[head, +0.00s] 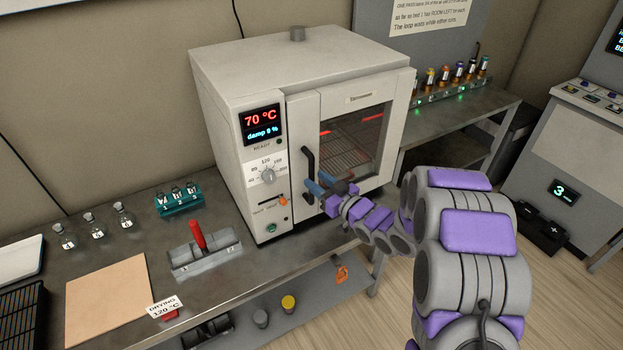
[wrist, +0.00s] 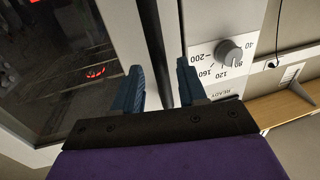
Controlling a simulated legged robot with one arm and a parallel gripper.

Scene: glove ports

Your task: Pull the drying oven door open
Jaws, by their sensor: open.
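The drying oven (head: 245,75) is a white box on the bench, with a lit 70 °C display. Its door (head: 360,98) has a dark window and looks closed in the head view. A black vertical handle (head: 308,168) stands at the door's left side. My gripper (head: 322,196) is open, its blue fingers at the handle's lower part. In the wrist view the fingers (wrist: 158,88) point at the strip between the door window (wrist: 60,65) and the control panel (wrist: 222,25).
The dial (head: 268,175) sits left of the handle. A red-levered device (head: 205,250), a teal vial rack (head: 180,200) and flasks (head: 93,222) stand on the bench left of the oven. Another bench (head: 455,125) with several vials is behind right. Floor (head: 560,265) shows at right.

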